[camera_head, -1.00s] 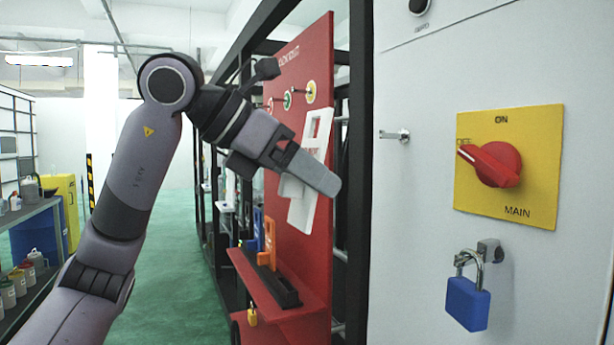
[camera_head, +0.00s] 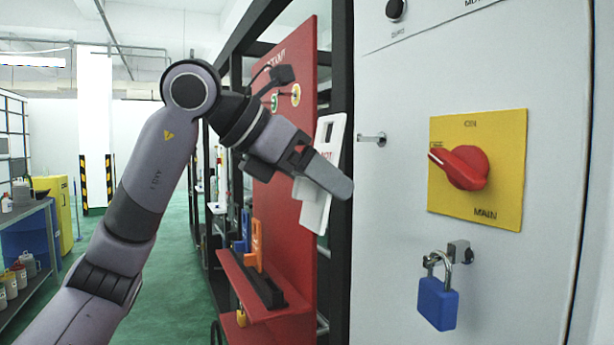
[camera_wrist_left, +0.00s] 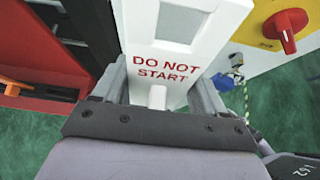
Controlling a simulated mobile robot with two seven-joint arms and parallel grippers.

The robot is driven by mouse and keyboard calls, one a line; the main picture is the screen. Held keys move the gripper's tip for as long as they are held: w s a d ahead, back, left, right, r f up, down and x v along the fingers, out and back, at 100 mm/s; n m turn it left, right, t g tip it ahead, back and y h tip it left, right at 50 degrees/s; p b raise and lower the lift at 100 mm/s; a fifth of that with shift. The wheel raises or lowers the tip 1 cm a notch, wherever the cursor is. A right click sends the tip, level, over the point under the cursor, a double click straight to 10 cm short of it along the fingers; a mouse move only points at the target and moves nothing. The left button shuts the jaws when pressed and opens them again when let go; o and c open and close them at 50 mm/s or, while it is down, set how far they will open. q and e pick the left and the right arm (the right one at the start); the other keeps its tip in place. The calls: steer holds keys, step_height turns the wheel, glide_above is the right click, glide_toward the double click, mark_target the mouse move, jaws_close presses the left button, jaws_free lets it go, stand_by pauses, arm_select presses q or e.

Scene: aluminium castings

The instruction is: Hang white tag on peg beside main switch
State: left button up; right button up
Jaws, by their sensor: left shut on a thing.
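The white tag (camera_head: 327,150) is in my left gripper (camera_head: 325,185), which is shut on it. In the left wrist view the tag (camera_wrist_left: 178,45) reads "DO NOT START" in red and has a rectangular slot; its far end is cut off there. The peg (camera_head: 371,138) sticks out of the white panel, left of the main switch (camera_head: 465,168). The tag is apart from the peg, a short way to its left in the head view. The red switch handle also shows in the left wrist view (camera_wrist_left: 286,27). My right gripper is out of view.
A blue padlock (camera_head: 438,300) hangs from a hasp below the switch on the white panel (camera_head: 400,220). A red lockout board (camera_head: 285,120) with a shelf stands left of the panel, behind my left gripper. Black frame posts stand between them.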

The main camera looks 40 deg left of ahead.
arm_select(q)
steer(key=shift+w+d+f+p, duration=0.15)
steer(key=shift+w+d+f, duration=0.2)
steer(key=shift+w, duration=0.65)
steer(key=shift+w+d+f+p, duration=0.15)
steer(key=shift+w+d, duration=0.3)
steer(key=shift+w, duration=0.55)
steer(key=shift+w+d+f+p, duration=0.2)
steer(key=shift+w+d, duration=0.2)
steer(key=shift+w, duration=0.6)
steer(key=o, duration=1.1)
steer(key=shift+v, duration=3.55)
